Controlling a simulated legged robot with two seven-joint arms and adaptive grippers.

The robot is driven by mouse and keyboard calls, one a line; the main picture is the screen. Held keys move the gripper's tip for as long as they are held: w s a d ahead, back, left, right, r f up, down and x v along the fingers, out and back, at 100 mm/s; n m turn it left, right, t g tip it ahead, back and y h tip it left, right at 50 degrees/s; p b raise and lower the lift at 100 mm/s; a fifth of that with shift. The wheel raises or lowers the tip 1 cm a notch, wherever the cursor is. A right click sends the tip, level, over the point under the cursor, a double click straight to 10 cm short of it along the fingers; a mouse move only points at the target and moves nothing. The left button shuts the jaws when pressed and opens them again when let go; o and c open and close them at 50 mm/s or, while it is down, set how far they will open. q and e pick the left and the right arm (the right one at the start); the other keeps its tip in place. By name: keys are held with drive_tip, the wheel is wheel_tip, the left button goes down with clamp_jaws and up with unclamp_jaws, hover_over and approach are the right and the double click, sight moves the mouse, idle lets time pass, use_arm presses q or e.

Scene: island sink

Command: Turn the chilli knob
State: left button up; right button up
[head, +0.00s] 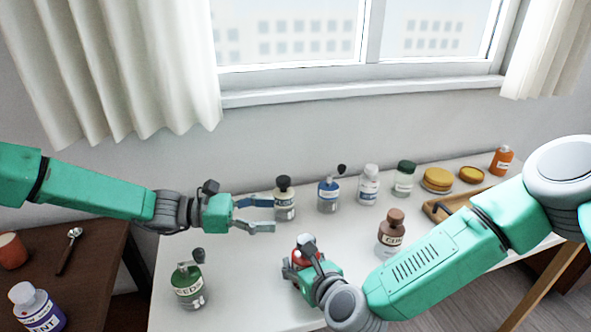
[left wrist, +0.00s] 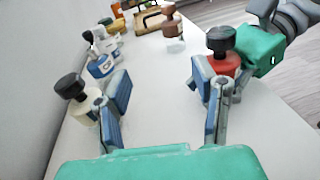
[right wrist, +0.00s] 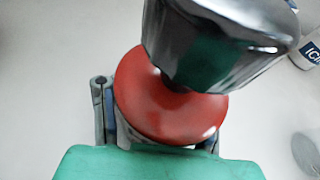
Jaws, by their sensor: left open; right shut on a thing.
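A red jar (head: 303,254) with a dark knob on top stands on the white table, largely hidden by my right gripper in the head view. No label on it is readable; it is likely the chilli jar. Its red round top (right wrist: 170,112) and dark knob (right wrist: 215,40) fill the right wrist view. My right gripper (head: 298,268) is shut around the red body, below the knob. The left wrist view shows the red body (left wrist: 224,66) and the black knob (left wrist: 221,38) upright. My left gripper (head: 268,215) is open and empty, up and left of the jar, its fingers pointing right.
A cream jar with a black knob (head: 284,202) stands close by my left fingertips. A blue-labelled jar (head: 329,197), a white-capped jar (head: 368,187) and a brown jar (head: 391,236) stand farther right. A green jar (head: 188,288) stands front left. Clear table lies between them.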

use_arm(q)
drive_tip(key=w+d+r+n+t+y, duration=0.2)
drive_tip(key=w+d+n+y, duration=0.1)
drive_tip(key=w+y, duration=0.1)
drive_tip(key=w+d+r+n+t+y, duration=0.2)
drive_tip(key=w+d+n+t+y, duration=0.1)
drive_tip(key=w, duration=0.4)
drive_tip(key=shift+w+r+n+y, duration=0.2)
drive_tip(key=shift+n+y, duration=0.2)
wheel_tip(320, 180, up, 7)
drive_tip(key=n+g+y, duration=0.7)
drive_tip(key=n+y, duration=0.2)
drive_tip(key=n, duration=0.2)
hover_over(307, 240)
wheel_tip(307, 240, down, 11)
drive_tip(key=shift+f, duration=0.2)
